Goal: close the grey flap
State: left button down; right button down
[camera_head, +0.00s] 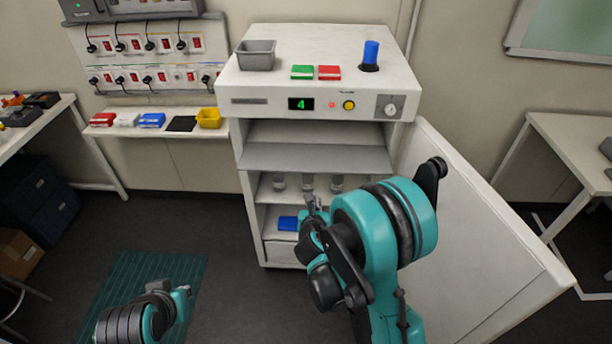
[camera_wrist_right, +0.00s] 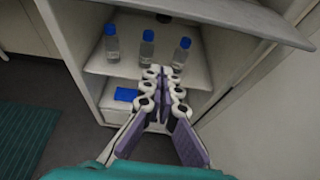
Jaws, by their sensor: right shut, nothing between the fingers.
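The grey flap (camera_head: 315,157) juts out from the front of the white cabinet, above the bottle shelf, raised and open. The flap also crosses the top of the right wrist view (camera_wrist_right: 235,18), above and ahead of the fingers. My right gripper (camera_head: 312,203) is in front of the cabinet opening, below the flap. In the wrist view the gripper (camera_wrist_right: 166,78) has its fingertips together, empty, pointing at the shelf and apart from the flap. Only a part of my left arm shows at the lower left of the head view; its fingers cannot be made out.
The white cabinet door (camera_head: 480,220) stands open on the right, close to my right arm. Several blue-capped bottles (camera_wrist_right: 147,46) stand on the shelf, with a blue item (camera_wrist_right: 125,94) below. A grey bin (camera_head: 256,56) and a blue-topped cylinder (camera_head: 370,55) stand on top.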

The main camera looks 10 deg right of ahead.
aim_at(315, 160)
jog(key=b+x, duration=0.2)
jog(key=x, duration=0.8)
jog(key=r, duration=0.4)
jog(key=shift+w, duration=0.25)
jog(key=shift+a, duration=0.1)
